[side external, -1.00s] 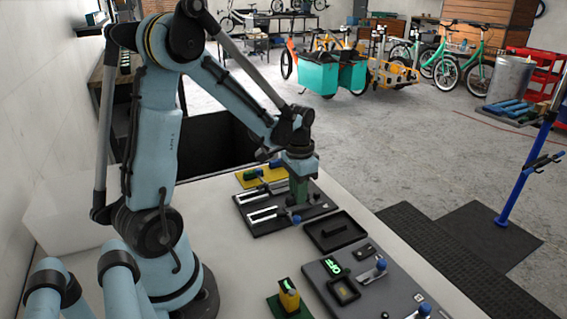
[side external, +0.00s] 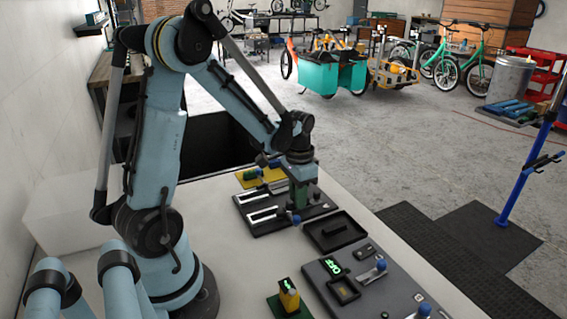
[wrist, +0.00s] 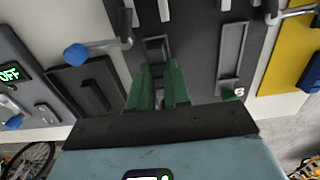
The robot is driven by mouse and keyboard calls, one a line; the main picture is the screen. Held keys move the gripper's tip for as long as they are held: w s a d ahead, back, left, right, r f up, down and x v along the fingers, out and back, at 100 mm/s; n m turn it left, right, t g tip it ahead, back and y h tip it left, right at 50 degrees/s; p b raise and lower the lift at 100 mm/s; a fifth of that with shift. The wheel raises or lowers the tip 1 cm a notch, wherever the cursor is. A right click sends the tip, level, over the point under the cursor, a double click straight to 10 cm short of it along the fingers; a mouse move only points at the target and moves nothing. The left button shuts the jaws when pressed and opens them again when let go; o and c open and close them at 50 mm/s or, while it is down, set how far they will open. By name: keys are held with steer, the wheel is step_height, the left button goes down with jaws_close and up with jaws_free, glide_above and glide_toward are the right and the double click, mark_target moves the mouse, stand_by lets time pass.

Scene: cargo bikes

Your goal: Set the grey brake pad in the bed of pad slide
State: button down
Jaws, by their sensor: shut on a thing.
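My gripper (side external: 299,195) has green fingers pointing down over the black slide board (side external: 262,228). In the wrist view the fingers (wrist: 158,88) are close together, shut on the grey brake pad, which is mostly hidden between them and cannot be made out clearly. Just past the fingertips is a dark rectangular frame (wrist: 156,47) on the board, which looks like the bed of the pad slide. I cannot tell whether the pad touches it. A lever with a blue knob (wrist: 76,54) is to its left, and a long grey channel (wrist: 231,55) to its right.
A black tray (side external: 350,240) lies in front of the slide board, with a grey panel (side external: 316,269) and lit display (side external: 334,267) beyond. A yellow board (side external: 247,182) is behind. A yellow device (side external: 289,299) stands near the front. Bare white bench lies between.

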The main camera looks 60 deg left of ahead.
steer(key=shift+f, duration=0.1)
steer(key=c, duration=1)
jaws_free()
step_height(320, 180, up, 12)
steer(key=s+d+t, duration=0.4)
steer(key=d+t, duration=0.3)
steer(key=d, duration=0.7)
steer(key=shift+d, duration=0.15)
